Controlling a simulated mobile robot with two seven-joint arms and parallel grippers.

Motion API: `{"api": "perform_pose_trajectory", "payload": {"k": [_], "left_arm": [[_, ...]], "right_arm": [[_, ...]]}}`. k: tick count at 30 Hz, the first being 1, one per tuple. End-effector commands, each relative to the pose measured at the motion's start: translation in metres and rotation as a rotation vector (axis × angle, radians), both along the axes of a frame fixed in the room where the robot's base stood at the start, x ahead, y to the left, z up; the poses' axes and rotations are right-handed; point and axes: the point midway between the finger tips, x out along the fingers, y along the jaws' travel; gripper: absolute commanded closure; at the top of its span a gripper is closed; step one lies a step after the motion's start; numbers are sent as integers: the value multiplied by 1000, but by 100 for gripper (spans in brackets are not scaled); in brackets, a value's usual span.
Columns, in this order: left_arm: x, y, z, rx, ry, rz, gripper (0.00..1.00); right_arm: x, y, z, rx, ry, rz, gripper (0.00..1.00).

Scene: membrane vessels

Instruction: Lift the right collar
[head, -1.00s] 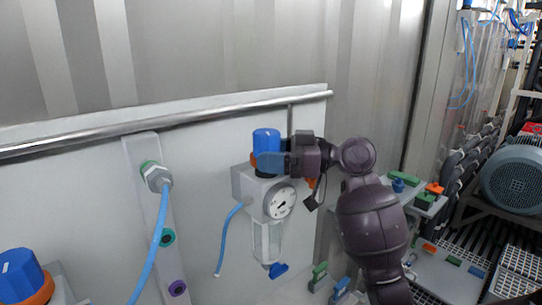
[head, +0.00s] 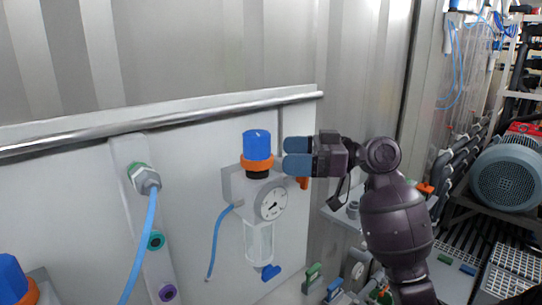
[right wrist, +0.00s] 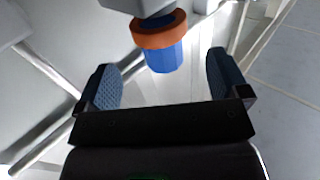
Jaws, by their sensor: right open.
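The right regulator has a blue knob (head: 257,144) with an orange collar (head: 257,163) around its base, above a pressure gauge (head: 271,204) and a clear bowl. My right gripper (head: 285,160) is just right of the knob and collar, its blue-grey fingers open and apart from them. In the right wrist view the orange collar (right wrist: 158,30) and blue knob (right wrist: 165,57) show beyond the open fingers (right wrist: 162,82), with nothing between the pads. Another blue knob (head: 12,278) with an orange collar (head: 32,292) is partly cut off at the lower left. My left gripper is not seen.
A metal rail (head: 170,122) runs along the top of the white panel (head: 200,150). A blue hose (head: 145,240) hangs from a fitting at left, and a thinner one (head: 215,240) beside the regulator. A grey motor (head: 507,173) stands at the right.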

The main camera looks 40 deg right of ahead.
Motion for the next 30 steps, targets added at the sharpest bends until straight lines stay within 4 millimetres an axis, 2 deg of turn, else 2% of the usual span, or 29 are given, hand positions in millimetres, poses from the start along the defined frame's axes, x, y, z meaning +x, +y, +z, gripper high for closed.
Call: {"api": "perform_pose_trajectory", "payload": {"k": [3,10,30], "left_arm": [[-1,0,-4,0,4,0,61],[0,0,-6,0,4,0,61],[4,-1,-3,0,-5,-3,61]], "right_arm": [[-13,-15,-1,-2,1,-3,7],[-27,-32,0,1,1,-2,7],[-29,-34,0,1,0,-1,7]]}}
